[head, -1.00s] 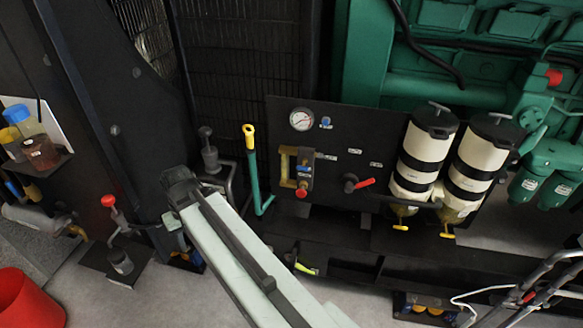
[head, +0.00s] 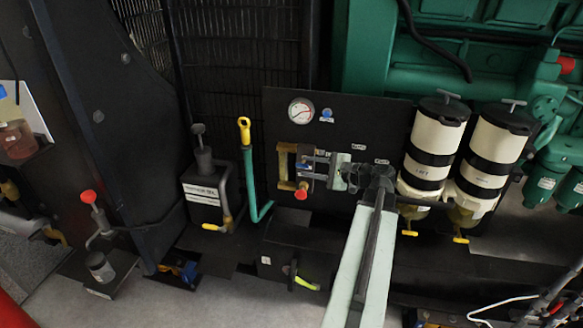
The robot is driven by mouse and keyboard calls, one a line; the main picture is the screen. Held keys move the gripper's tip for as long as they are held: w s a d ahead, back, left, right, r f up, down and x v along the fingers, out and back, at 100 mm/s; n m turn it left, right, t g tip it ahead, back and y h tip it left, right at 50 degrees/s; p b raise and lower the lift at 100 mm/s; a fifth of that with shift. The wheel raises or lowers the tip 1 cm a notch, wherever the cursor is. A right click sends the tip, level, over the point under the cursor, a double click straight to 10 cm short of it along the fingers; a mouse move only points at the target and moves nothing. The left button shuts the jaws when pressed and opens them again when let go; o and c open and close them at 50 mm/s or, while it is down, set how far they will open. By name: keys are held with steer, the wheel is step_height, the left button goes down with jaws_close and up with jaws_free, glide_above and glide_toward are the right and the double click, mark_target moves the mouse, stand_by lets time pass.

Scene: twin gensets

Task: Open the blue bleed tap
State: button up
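A small blue knob (head: 327,115) sits on the black panel (head: 385,118), right of the round gauge. Lower left on the panel is a brass-and-grey valve assembly (head: 285,165) with a red knob (head: 301,192) at its bottom; a blue part seen there earlier is now mostly hidden by my gripper. My gripper (head: 308,168) points left across the panel. Its two dark fingers are apart, with their tips at this assembly, below the blue knob by the gauge. I cannot tell whether they touch anything.
Two cream-and-black filters (head: 437,143) with yellow drain taps stand right of my arm. A teal lever with a yellow top (head: 245,130) rises left of the panel. A dark pump unit (head: 207,190) stands farther left. Some grey floor (head: 240,295) is clear in front.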

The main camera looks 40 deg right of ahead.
mark_target(295, 164)
steer(key=b+x, duration=0.1)
steer(key=x, duration=0.6)
steer(key=shift+w+f, duration=0.1)
steer(key=shift+w, duration=0.15)
steer(key=shift+a, duration=0.1)
jaws_close()
